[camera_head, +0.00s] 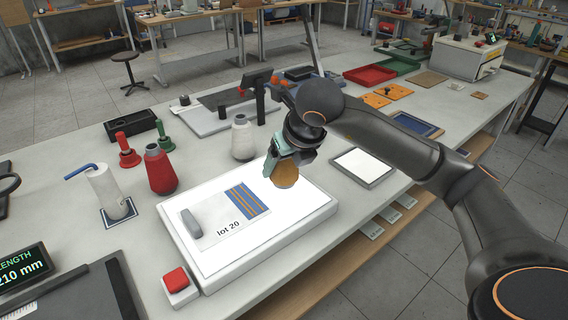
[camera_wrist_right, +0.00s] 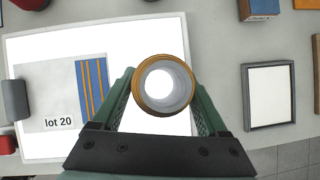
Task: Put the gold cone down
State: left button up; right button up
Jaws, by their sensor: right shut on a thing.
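The gold cone (camera_head: 286,175) is held in my right gripper (camera_head: 284,157), over the right part of a white light box (camera_head: 305,213). In the right wrist view I look down on the gold cone (camera_wrist_right: 161,84) as a ring with a hollow centre, between the two green fingers of my right gripper (camera_wrist_right: 162,96). The fingers are shut on it. My left gripper is not in view.
A "lot 20" card (camera_head: 222,243) with blue and gold stripes and a grey block (camera_head: 191,224) lie on the box. A white cone (camera_head: 242,139) and a red cone (camera_head: 160,170) stand behind it. A framed white panel (camera_head: 363,166) lies right; a red button (camera_head: 176,280) in front.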

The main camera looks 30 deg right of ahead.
jog(key=shift+f, duration=0.25)
jog(key=o, duration=1.4)
jog(key=shift+r, duration=0.1)
jog(key=shift+r, duration=0.1)
jog(key=shift+r, duration=0.25)
jog(key=p+v, duration=0.1)
jog(key=v, duration=1)
jog(key=shift+s+r, duration=0.2)
jog(key=shift+r, duration=0.1)
jog(key=shift+a, duration=0.1)
